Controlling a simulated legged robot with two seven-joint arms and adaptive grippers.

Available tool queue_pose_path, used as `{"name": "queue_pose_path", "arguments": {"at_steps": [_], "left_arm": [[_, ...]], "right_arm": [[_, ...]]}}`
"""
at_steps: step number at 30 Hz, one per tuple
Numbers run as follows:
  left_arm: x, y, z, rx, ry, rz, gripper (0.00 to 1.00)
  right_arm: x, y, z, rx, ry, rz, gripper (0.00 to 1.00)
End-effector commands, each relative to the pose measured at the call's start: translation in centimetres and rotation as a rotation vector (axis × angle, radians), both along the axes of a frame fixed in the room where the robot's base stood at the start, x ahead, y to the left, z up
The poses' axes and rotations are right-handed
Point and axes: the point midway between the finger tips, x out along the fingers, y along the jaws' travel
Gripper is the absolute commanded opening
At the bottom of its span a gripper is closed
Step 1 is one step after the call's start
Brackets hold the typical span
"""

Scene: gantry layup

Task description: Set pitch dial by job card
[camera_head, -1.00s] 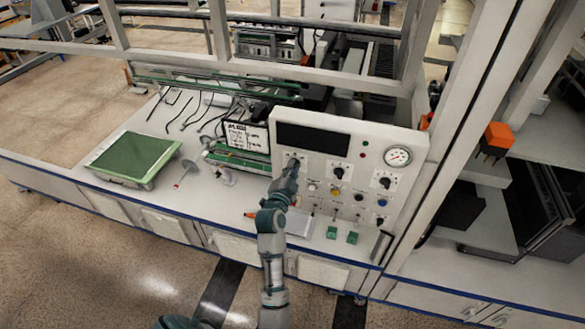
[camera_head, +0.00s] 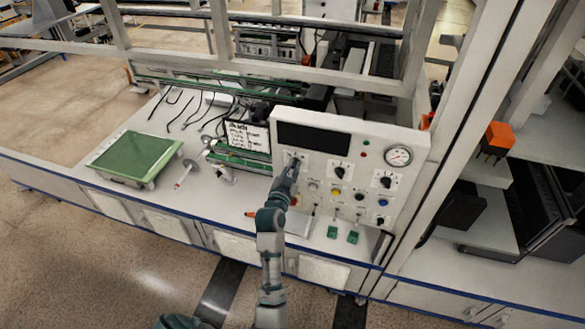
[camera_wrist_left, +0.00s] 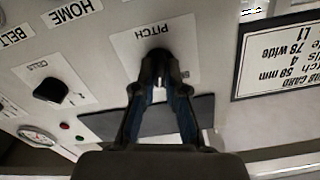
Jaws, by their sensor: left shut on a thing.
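The pitch dial (camera_wrist_left: 158,54) is a dark knob under the word PITCH on a pale label plate in the left wrist view. My left gripper (camera_wrist_left: 160,78) is shut on it, and the fingers hide most of the knob and its pointer. In the head view my left gripper (camera_head: 292,165) is at the upper left knob of the white control panel (camera_head: 318,152). The job card (camera_head: 246,136) stands left of the panel. It also shows in the left wrist view (camera_wrist_left: 278,58), where a pitch of 58 mm seems to be written. My right gripper is out of view.
The cells dial (camera_wrist_left: 50,90) is beside the pitch dial. The panel also has a dark display (camera_head: 313,137), a round gauge (camera_head: 398,156) and several knobs and buttons. A green tray (camera_head: 134,157) lies left on the bench. Gantry posts rise behind and to the right.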

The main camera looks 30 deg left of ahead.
Motion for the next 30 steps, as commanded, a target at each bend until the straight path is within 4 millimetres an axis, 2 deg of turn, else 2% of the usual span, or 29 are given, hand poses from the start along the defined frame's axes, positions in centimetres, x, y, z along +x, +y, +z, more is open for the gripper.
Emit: {"name": "queue_pose_path", "arguments": {"at_steps": [21,30], "left_arm": [[-0.13,0.51,0.59,-0.658,-0.172,0.001,0.00],[-0.20,0.67,0.62,-0.888,-0.229,0.000,0.00]], "right_arm": [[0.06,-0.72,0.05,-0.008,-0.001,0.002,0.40],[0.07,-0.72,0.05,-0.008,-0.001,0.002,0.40]]}}
